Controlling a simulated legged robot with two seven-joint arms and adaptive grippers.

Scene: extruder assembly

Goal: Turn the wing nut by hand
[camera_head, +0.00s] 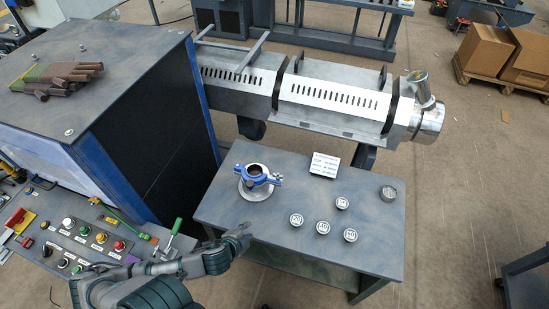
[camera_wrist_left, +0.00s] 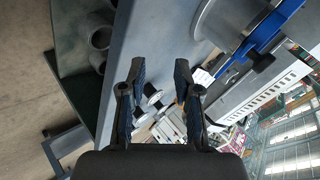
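A blue ring clamp (camera_head: 257,176) sits around a grey flanged collar on the grey table. A small blue lug stands out at its right, and I cannot clearly make out the wing nut there. In the left wrist view part of the blue clamp (camera_wrist_left: 264,36) shows at the upper right, with a small dark piece (camera_wrist_left: 262,63) at its end that may be the wing nut. My left gripper (camera_head: 243,234) is in front of the clamp, near the table's front left edge. In the left wrist view its fingers (camera_wrist_left: 159,78) are apart with nothing between them. My right gripper is not in view.
Several round labelled weights (camera_head: 323,228) and a white label card (camera_head: 325,164) are on the table (camera_head: 375,245). A control panel (camera_head: 75,240) with buttons and a green-handled lever is at the left, beside a tall cabinet (camera_head: 150,125). The extruder barrel (camera_head: 330,95) runs behind the table.

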